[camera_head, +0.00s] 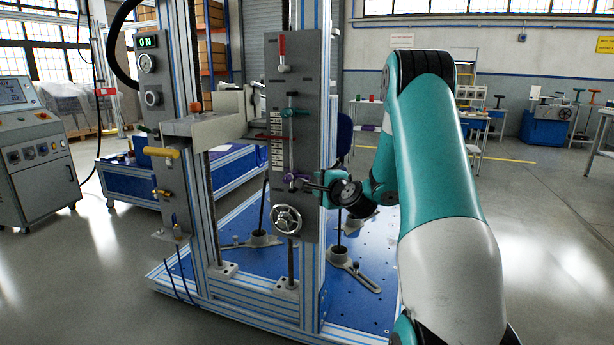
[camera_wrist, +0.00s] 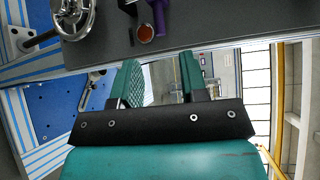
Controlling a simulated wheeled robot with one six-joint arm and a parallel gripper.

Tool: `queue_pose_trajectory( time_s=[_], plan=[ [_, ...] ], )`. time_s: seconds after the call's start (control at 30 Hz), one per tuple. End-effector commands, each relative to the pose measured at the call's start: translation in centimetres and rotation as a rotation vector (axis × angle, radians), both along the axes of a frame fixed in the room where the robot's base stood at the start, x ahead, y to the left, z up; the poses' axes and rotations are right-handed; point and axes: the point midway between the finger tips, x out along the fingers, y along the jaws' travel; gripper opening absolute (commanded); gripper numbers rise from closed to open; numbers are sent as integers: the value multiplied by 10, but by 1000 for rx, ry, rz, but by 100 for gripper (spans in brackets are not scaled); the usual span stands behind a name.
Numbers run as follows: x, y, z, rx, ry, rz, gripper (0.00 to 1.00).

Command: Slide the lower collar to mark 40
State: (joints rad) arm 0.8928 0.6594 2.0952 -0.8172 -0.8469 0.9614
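The lower collar (camera_head: 294,181) is a purple clamp low on the thin vertical rod of the grey panel, beside the lower end of the white scale (camera_head: 276,157). The scale's numbers are too small to read. A purple part with a copper-coloured round end (camera_wrist: 146,33) shows at the top of the wrist view. A green upper collar (camera_head: 292,112) sits higher on the rod. My gripper (camera_head: 318,188) is just right of the purple collar. In the wrist view its teal fingers (camera_wrist: 159,64) are apart, with nothing seen gripped between them; the purple part appears beyond their tips.
A handwheel (camera_head: 287,219) is below the purple collar and shows at the top left of the wrist view (camera_wrist: 73,16). A red lever (camera_head: 282,55) tops the panel (camera_head: 308,150). A yellow handle (camera_head: 162,152) is on the left post.

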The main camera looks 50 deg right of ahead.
Motion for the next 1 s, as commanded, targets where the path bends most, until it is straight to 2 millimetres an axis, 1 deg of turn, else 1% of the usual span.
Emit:
queue_pose_trajectory(
  time_s=[0.03,0.2,0.3,0.4,0.5,0.6,0.87,0.9,0.97,1.0],
  plan=[
    [13,-3,0,-3,-1,4,40],
    [46,-17,-7,-3,0,3,40],
    [63,-24,-9,-3,1,2,40],
    [75,-29,-12,-2,0,2,40],
    [82,-32,-13,-1,1,1,40],
    [85,-34,-13,0,1,0,40],
    [86,-34,-13,0,1,0,40],
    [85,-34,-13,0,1,0,31],
    [85,-35,-13,0,1,0,17],
    [85,-34,-13,-1,1,0,8]
  ],
)
